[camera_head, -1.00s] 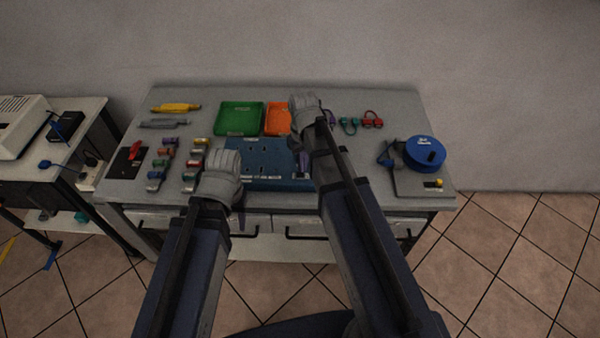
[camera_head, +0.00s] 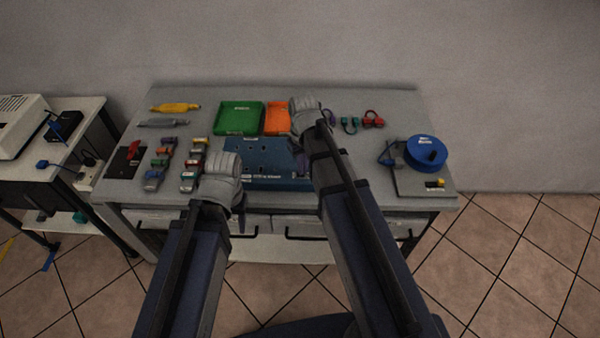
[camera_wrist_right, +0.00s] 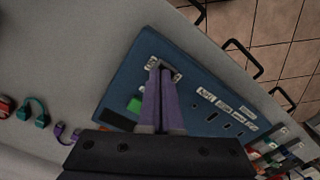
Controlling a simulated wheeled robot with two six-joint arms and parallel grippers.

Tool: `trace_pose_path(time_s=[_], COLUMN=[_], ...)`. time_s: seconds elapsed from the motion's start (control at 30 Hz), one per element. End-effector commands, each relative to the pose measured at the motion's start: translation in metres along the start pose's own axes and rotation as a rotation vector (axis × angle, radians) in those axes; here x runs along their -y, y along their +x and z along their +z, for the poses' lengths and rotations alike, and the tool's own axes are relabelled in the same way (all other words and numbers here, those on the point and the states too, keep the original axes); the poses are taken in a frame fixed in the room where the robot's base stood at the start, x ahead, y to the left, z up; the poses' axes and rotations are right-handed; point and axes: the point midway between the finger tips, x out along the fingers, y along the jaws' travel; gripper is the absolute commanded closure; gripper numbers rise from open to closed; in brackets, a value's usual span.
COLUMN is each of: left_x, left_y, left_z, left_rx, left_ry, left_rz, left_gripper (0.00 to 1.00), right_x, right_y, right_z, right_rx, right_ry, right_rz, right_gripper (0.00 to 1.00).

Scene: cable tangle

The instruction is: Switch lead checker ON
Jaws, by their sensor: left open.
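A blue panel (camera_head: 262,160) with slots and small pale labels lies at the front middle of the bench; I take it to be the lead checker, but its lettering is unreadable. It fills the middle of the right wrist view (camera_wrist_right: 125,85), with a green part (camera_wrist_right: 135,103) and a dark switch-like part (camera_wrist_right: 173,73). My right gripper (camera_wrist_right: 160,70) has its purple fingers together, tips over that dark part; contact is unclear. In the head view my right gripper (camera_head: 301,165) is at the panel's right end.
Green (camera_head: 240,118) and orange (camera_head: 277,118) trays stand behind the panel. Several coloured connectors (camera_head: 190,165) and a black plate with a red lever (camera_head: 126,160) are at left. A blue reel (camera_head: 426,152) stands at right. Short leads (camera_head: 350,124) lie behind my right arm.

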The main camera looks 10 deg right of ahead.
Motion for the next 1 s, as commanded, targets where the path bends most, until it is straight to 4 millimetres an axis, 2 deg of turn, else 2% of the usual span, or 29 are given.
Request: trace_pose_path(time_s=[0.27, 1.0], left_x=[0.001, 0.006], left_y=[-0.004, -0.061], left_z=[0.000, 0.004], left_rx=[0.000, 0.000], left_ry=[0.000, 0.000], left_rz=[0.000, 0.000], left_gripper=[0.50, 0.50], right_x=[0.000, 0.000], right_y=[-0.005, -0.061], right_z=[0.000, 0.000], right_rx=[-0.001, -0.001], right_ry=[0.000, 0.000], right_rz=[-0.001, 0.000], right_gripper=[1.00, 1.00])
